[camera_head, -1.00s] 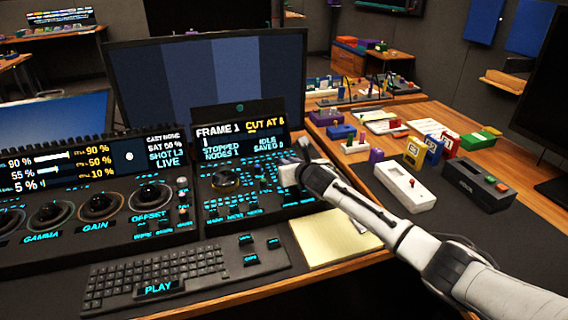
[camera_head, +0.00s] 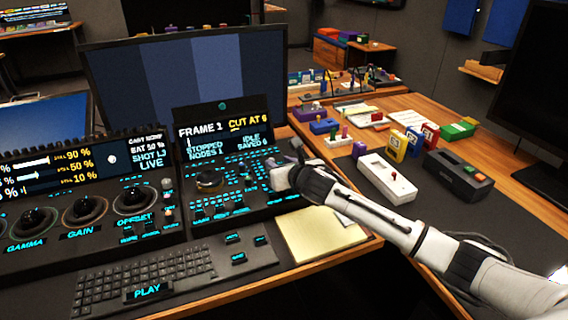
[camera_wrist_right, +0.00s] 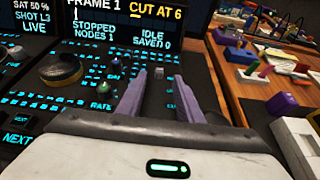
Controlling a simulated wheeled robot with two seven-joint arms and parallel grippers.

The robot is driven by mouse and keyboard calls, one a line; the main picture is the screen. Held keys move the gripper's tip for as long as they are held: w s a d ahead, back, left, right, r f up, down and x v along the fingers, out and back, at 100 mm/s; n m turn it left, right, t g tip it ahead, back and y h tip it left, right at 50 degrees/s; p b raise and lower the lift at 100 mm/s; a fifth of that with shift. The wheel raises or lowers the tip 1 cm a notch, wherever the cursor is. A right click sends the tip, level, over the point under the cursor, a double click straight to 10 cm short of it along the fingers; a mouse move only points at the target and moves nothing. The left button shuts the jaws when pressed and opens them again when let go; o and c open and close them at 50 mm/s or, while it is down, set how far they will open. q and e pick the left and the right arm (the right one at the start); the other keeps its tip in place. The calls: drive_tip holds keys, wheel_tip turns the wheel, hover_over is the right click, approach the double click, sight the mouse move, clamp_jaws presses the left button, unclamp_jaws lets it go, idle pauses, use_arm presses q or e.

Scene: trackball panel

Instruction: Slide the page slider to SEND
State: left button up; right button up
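The edit panel (camera_head: 262,205) has a screen above it reading FRAME 1, CUT AT 6 and STOPPED. My right gripper (camera_head: 277,170) is over the right part of this panel and hides some controls there. In the right wrist view its two fingers (camera_wrist_right: 160,80) are apart. A small light grey cap (camera_wrist_right: 159,72) shows in the gap at the fingertips; it may be the page slider's cap. I cannot tell whether the fingers touch it. No SEND label is readable. My left gripper is not in view.
A yellow notepad (camera_head: 318,235) and keyboard (camera_head: 145,280) lie in front. A white box (camera_head: 386,178) and other small devices stand to the right.

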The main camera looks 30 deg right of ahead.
drive_tip(key=shift+v, duration=1.85)
